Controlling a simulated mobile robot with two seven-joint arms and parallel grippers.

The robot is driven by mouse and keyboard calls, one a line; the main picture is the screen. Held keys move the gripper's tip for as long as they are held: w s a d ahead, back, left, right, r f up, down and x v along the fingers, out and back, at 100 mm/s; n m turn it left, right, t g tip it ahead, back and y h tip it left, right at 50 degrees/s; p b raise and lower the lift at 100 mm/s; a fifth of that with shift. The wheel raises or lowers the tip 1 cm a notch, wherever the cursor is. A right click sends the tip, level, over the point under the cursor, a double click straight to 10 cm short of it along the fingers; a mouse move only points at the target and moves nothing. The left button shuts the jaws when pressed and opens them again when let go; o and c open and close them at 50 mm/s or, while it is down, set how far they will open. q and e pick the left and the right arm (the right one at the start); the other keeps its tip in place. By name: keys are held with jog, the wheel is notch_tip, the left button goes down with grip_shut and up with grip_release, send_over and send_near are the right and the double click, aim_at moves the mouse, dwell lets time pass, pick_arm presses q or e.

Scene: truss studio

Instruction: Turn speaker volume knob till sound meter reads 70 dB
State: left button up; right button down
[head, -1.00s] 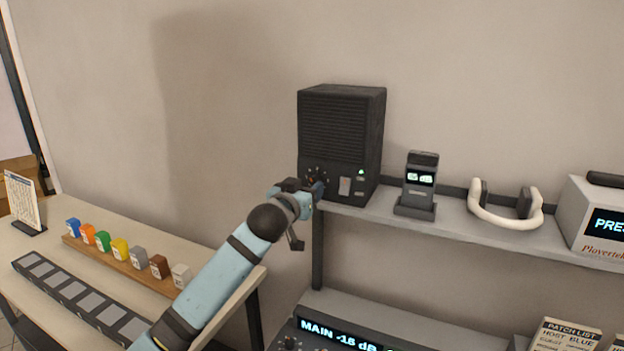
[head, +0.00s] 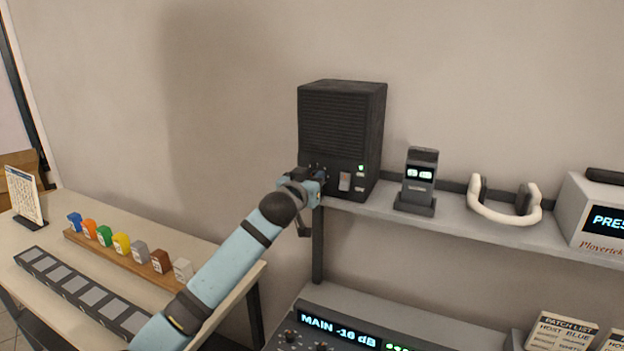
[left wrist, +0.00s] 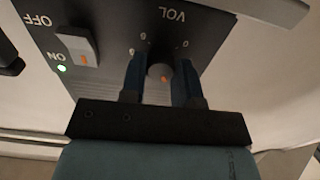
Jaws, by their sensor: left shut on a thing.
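A black speaker (head: 340,125) stands on the grey shelf in the head view. A green light shows on its lower right front, with a light switch (head: 345,182) below. In the left wrist view, my left gripper (left wrist: 160,75) is shut on the round grey volume knob (left wrist: 160,75) under the VOL label, one blue finger on each side. In the head view, my left gripper (head: 312,178) hides the knob. The sound meter (head: 420,175) stands right of the speaker; its small lit digits are too small to read surely. My right gripper is not in view.
White headphones (head: 505,212) and a display box (head: 595,225) stand farther right on the shelf. A mixer panel below reads MAIN -16 dB (head: 337,328). A table at left holds several coloured blocks (head: 122,244) and a slotted strip (head: 85,290).

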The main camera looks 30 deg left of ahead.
pick_arm(q)
jog(key=m+p, duration=0.4)
jog(key=m, duration=0.4)
dwell(0.4)
jog(key=shift+m, duration=0.4)
jog(key=o, duration=0.9)
jog(key=shift+d, duration=0.1)
jog(key=shift+o, duration=0.2)
